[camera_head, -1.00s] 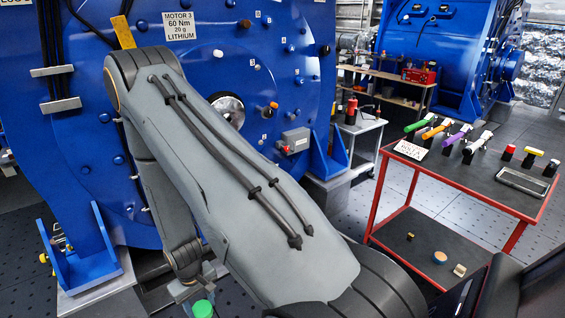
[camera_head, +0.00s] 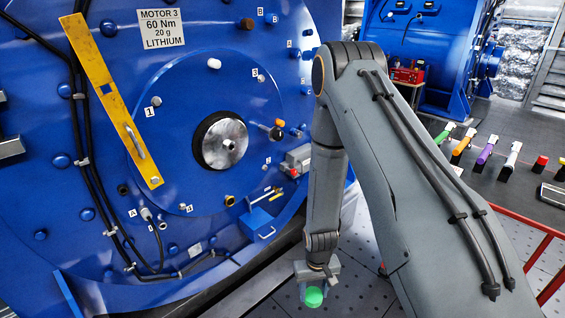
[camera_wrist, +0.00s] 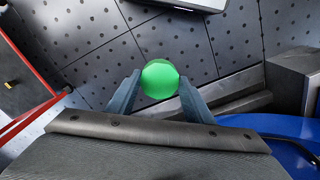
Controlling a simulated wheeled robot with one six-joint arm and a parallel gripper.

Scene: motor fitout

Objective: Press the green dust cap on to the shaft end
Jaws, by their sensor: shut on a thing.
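The green dust cap (camera_head: 314,297) is held between the fingers of my gripper (camera_head: 316,289), low in the head view and to the right of the motor. In the wrist view the green cap (camera_wrist: 160,79) sits between the two fingertips of my gripper (camera_wrist: 158,88), above the floor. The shaft end (camera_head: 224,143) is a bare metal disc in a dark ring at the middle of the blue motor's round face (camera_head: 185,85). My gripper is below and to the right of the shaft end, well apart from it.
A yellow bar (camera_head: 103,88) with a handle lies across the motor face left of the shaft. Knobs and a grey box (camera_head: 299,157) stick out to the right. A red-framed table (camera_head: 520,215) with several coloured tools stands at right. Cables run down the motor's left.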

